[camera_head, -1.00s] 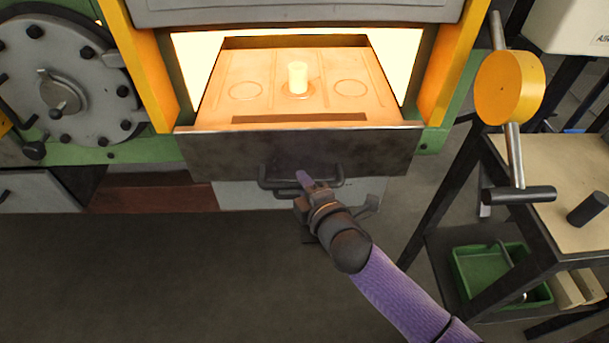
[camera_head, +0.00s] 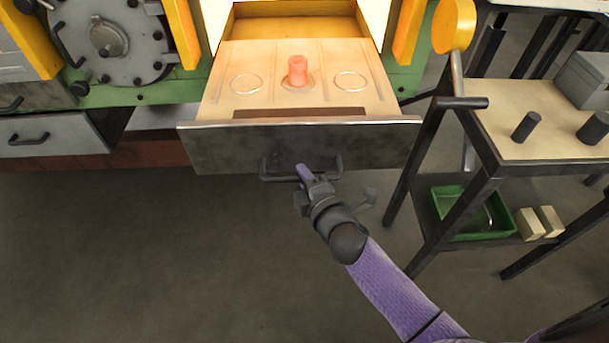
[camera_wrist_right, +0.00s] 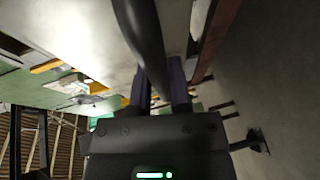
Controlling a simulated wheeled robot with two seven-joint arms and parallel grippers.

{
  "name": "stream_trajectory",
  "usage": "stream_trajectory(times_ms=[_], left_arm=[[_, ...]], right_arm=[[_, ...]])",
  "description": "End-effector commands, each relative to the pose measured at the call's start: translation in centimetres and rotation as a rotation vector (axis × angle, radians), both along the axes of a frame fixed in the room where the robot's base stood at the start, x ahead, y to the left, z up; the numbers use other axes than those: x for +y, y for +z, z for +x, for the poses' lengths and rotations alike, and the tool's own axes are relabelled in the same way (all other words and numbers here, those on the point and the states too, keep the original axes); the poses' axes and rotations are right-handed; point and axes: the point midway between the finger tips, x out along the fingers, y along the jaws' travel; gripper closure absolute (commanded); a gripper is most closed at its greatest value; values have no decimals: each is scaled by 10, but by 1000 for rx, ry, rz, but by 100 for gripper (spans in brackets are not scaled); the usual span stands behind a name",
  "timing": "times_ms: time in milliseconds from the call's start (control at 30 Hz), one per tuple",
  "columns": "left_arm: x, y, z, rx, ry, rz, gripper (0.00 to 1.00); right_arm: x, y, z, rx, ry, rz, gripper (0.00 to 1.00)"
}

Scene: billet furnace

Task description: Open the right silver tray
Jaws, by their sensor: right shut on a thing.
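The silver tray (camera_head: 218,147) is drawn out of the furnace at the centre of the head view, its dark metal front toward me. Its surface carries a glowing pink-red billet (camera_head: 297,71) standing upright between two empty rings. My right gripper (camera_head: 305,174) is shut on the tray's dark handle (camera_head: 335,170), near its middle. In the right wrist view the handle (camera_wrist_right: 143,40) runs between the purple fingers of the right gripper (camera_wrist_right: 160,85). My left gripper is not in view.
A round furnace door (camera_head: 112,45) is at the left, above a grey drawer (camera_head: 45,136). A cart (camera_head: 490,170) with dark cylinders and a green bin (camera_head: 470,213) stands close on the right. The floor in front is clear.

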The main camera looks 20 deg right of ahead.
Motion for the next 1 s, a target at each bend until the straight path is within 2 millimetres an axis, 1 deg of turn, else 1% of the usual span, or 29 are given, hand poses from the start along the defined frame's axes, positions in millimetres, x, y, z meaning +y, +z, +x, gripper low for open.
stream_trajectory(times_ms=[433,467,500,567,600,633,867,967,1000], left_arm=[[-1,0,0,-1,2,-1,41],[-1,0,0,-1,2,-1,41],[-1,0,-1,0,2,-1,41],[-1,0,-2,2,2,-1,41],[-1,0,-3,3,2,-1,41],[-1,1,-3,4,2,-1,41],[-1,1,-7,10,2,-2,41],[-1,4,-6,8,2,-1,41],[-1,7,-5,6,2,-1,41]], right_arm=[[0,-2,-1,4,0,0,100],[0,-2,0,4,0,0,73],[0,-1,0,3,-1,-1,64],[0,-1,0,3,0,0,51],[0,-1,0,2,0,0,43],[0,-1,0,2,0,0,42],[0,0,0,0,0,0,42],[-1,2,-7,1,0,1,42],[-2,4,-14,2,-1,1,42]])
